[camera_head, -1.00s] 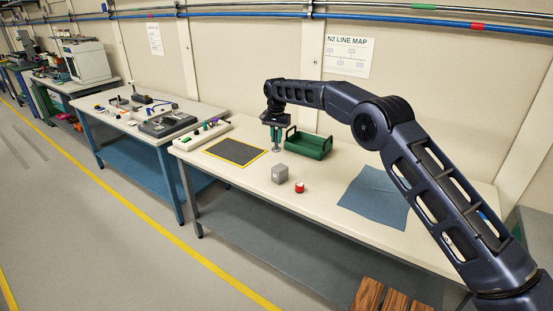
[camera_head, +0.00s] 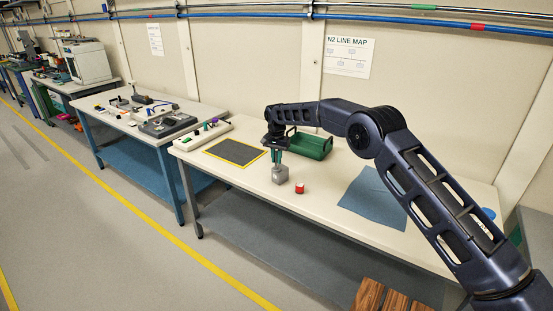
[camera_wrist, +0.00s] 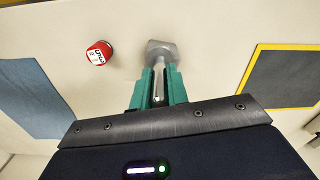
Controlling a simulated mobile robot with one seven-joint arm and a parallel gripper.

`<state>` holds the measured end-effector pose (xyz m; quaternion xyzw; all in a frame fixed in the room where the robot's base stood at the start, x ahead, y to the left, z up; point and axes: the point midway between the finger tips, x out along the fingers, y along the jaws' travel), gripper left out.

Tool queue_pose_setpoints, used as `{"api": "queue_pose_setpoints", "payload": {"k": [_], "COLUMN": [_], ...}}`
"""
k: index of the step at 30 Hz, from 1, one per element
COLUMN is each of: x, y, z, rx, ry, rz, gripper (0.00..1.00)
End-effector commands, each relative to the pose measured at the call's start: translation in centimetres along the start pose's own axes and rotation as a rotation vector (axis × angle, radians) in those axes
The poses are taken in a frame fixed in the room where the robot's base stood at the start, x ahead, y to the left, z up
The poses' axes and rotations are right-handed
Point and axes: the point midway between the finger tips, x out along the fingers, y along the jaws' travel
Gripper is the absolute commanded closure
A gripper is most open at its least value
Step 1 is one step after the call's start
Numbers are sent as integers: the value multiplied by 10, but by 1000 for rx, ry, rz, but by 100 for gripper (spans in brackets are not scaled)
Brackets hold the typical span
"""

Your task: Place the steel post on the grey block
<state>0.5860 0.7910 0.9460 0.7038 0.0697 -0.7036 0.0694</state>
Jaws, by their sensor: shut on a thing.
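The steel post (camera_head: 276,160) is held in my gripper (camera_head: 272,152), its lower end over the grey block (camera_head: 280,176) on the table. The post looks slightly tilted in the head view. In the wrist view the teal fingers (camera_wrist: 159,92) are shut on the post (camera_wrist: 158,82), and the grey block (camera_wrist: 160,46) shows past their tips. The post's lower end overlaps the block in both views, so I cannot tell whether they touch.
A red, white-topped cylinder (camera_head: 300,188) stands close to the right of the block. Behind is a green tray (camera_head: 312,146). A yellow-edged dark mat (camera_head: 236,153) lies left and a blue cloth (camera_head: 370,197) right.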

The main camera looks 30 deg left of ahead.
Motion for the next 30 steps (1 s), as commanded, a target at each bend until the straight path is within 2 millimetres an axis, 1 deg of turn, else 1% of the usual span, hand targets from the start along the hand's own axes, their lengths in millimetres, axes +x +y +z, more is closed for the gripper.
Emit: {"api": "queue_pose_setpoints", "payload": {"k": [6,7,10,18,22,26,30], "x": [3,3,3,2,-4,-20,-47], "y": [0,0,0,0,0,0,-1], "z": [0,0,0,0,0,0,0], "rx": [0,0,0,0,0,0,0], "ry": [0,0,0,0,0,1,2], "rz": [0,0,0,0,0,-2,-2], "gripper": [100,82,62,62,62,62,62]}}
